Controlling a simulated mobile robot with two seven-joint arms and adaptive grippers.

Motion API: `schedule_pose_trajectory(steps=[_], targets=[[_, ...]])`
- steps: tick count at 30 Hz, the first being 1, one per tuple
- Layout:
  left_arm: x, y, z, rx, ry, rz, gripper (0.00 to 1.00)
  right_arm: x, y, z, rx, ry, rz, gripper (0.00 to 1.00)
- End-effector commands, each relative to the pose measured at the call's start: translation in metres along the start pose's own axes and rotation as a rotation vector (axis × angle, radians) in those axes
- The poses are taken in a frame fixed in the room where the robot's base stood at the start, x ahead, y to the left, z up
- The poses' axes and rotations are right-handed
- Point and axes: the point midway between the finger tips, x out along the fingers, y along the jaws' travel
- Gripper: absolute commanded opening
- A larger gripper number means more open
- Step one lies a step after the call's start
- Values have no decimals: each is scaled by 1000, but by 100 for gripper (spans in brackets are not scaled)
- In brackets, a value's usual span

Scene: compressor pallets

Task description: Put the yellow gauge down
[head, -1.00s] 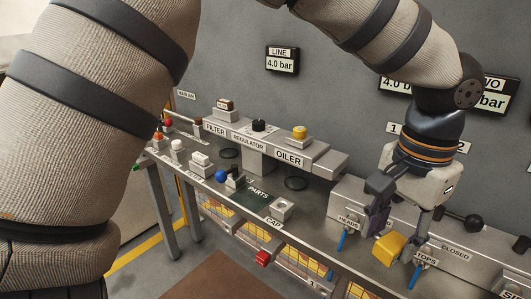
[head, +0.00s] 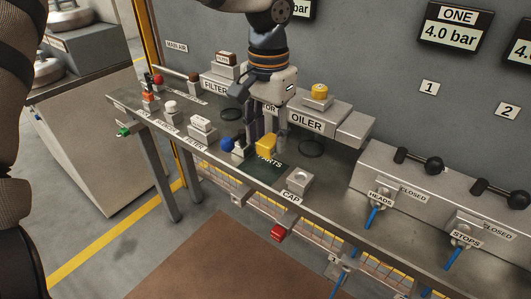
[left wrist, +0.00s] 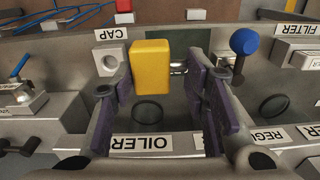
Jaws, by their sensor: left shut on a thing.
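The yellow gauge (head: 266,145) is a small yellow block held in my left gripper (head: 262,132). It shows over the dark green PARTS mat (head: 262,174) on the bench; I cannot tell how high above it. In the left wrist view the yellow gauge (left wrist: 150,68) sits between the purple-grey fingers of the left gripper (left wrist: 165,82), close to the left finger, and hides part of the mat. My right gripper is not in view.
A blue ball knob (head: 227,144) stands just left of the mat. The CAP block (head: 299,181) is on its right. The OILER housing (head: 318,118) with a yellow cap stands behind. HEADS and STOPS valves are farther right. Bare bench lies right of the CAP block.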

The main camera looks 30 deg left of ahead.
Motion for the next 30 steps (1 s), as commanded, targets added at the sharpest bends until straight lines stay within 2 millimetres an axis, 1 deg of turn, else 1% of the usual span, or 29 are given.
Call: schedule_pose_trajectory(steps=[1, 3, 8, 10, 11, 15, 22, 26, 27, 28, 29, 30], targets=[[23, -6, -4, -2, -22, 5, 13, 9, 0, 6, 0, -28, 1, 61], [35, -14, -12, -1, -18, 4, 13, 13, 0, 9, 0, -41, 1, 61], [46, -23, -21, 2, -8, 1, 13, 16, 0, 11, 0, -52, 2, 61], [53, -28, -24, 2, -9, 2, 13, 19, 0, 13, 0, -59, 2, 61], [57, -30, -26, 0, -10, 2, 13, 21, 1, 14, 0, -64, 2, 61], [82, -29, -25, 3, -8, 1, 13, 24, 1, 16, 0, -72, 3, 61], [81, -28, -26, 2, -1, 0, 13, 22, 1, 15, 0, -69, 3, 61], [85, -28, -25, 4, -2, -1, 13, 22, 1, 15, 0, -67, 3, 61], [85, -28, -25, 4, -2, -1, 50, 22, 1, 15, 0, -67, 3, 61], [85, -28, -25, 3, -2, 0, 57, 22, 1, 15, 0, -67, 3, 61], [85, -28, -25, 3, -3, 0, 61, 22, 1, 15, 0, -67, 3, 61], [85, -28, -25, 3, -3, 0, 61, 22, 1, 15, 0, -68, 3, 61]])
